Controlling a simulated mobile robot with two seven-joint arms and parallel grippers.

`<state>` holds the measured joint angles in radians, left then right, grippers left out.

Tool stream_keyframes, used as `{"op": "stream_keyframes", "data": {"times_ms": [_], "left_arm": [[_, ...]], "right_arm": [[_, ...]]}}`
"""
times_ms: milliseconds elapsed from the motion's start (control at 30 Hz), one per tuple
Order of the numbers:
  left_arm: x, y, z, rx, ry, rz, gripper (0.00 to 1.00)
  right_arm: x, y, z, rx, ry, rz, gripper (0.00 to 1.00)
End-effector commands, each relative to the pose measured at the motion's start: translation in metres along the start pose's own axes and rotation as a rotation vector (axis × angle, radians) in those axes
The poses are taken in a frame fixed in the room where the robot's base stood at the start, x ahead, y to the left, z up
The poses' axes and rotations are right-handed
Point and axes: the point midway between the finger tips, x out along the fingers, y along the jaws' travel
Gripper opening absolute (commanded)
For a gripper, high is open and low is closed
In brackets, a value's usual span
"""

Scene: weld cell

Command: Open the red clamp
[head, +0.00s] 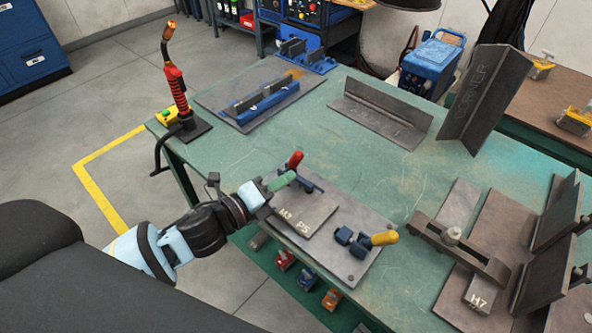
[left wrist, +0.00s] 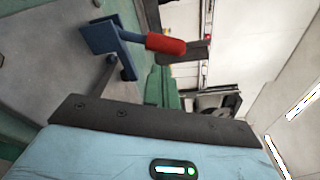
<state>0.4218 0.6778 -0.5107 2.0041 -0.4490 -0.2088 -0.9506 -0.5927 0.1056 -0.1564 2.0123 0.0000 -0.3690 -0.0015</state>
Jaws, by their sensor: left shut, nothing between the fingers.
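The red clamp has a red handle (head: 295,160) that stands up at a tilt and a dark blue base (head: 304,184) on a grey plate (head: 312,221) near the table's front edge. My left gripper (head: 282,181) comes in from the left with its green fingers shut and empty, just below and beside the handle. In the left wrist view the red handle (left wrist: 165,45) and the blue clamp body (left wrist: 103,38) lie just beyond the green fingers (left wrist: 160,88). I cannot tell whether the fingers touch the handle. My right gripper is not in view.
A second clamp with a yellow handle (head: 385,238) sits on the same plate to the right. A steel fixture (head: 459,247) stands farther right. A torch with a red grip (head: 176,88) stands at the table's left corner. The table's middle (head: 370,170) is clear.

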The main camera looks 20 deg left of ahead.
Motion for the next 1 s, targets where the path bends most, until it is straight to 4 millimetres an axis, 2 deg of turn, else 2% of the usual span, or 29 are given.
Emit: {"op": "stream_keyframes", "data": {"times_ms": [133,333,1000], "left_arm": [[0.021,-0.001,0.001,0.0,-0.001,-0.002,0.0],[0.035,0.0,0.0,-0.001,0.0,0.0,0.0],[0.037,-0.001,0.003,-0.039,-0.001,-0.005,0.0]], "right_arm": [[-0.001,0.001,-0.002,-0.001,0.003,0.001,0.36],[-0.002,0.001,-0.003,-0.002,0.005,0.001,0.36],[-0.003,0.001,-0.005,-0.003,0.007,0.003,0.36]]}}
